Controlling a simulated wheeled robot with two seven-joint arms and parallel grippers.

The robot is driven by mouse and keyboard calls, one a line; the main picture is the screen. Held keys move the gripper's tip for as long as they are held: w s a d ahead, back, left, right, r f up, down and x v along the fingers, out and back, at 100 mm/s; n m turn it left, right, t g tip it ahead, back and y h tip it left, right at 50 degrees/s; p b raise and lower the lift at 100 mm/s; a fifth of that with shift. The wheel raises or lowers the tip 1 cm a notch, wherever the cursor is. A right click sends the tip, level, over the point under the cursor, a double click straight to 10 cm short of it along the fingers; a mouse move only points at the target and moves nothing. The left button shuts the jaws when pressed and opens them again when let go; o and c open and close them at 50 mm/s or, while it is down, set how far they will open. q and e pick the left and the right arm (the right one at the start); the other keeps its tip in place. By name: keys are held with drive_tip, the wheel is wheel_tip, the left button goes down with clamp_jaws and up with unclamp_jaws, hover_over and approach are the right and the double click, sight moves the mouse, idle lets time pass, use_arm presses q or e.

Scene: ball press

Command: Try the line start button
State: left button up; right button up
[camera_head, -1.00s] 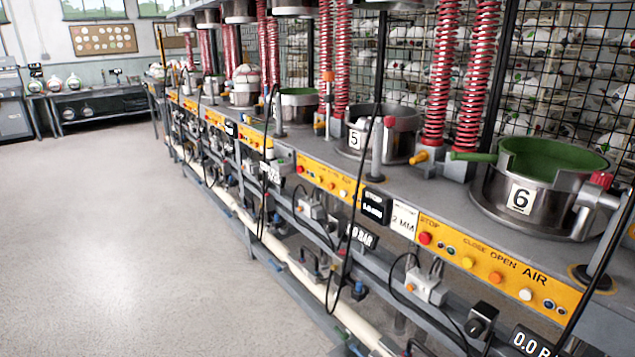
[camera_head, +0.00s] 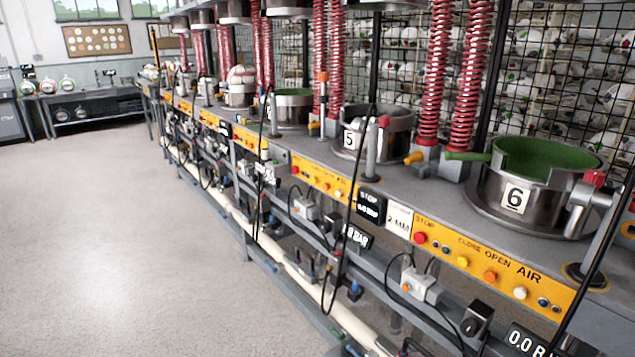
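No button labelled as a line start shows. The nearest yellow panel (camera_head: 485,262) on the press bench carries a red button (camera_head: 420,238) under STOP. To its right are a yellow button (camera_head: 462,262) below CLOSE, an orange button (camera_head: 490,275) below OPEN and a white button (camera_head: 520,293) below AIR. A grey box with an orange button (camera_head: 406,287) hangs below the panel, and a dark box with a round black knob (camera_head: 470,326) is to its right. Neither of my grippers is in view.
Press pot 6 (camera_head: 514,200) with a green lining stands open on the bench, with pot 5 (camera_head: 350,140) farther back. Red coiled hoses (camera_head: 468,90) and black cables hang around them. A wire cage of balls (camera_head: 570,70) is behind. The floor (camera_head: 100,230) at left is clear.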

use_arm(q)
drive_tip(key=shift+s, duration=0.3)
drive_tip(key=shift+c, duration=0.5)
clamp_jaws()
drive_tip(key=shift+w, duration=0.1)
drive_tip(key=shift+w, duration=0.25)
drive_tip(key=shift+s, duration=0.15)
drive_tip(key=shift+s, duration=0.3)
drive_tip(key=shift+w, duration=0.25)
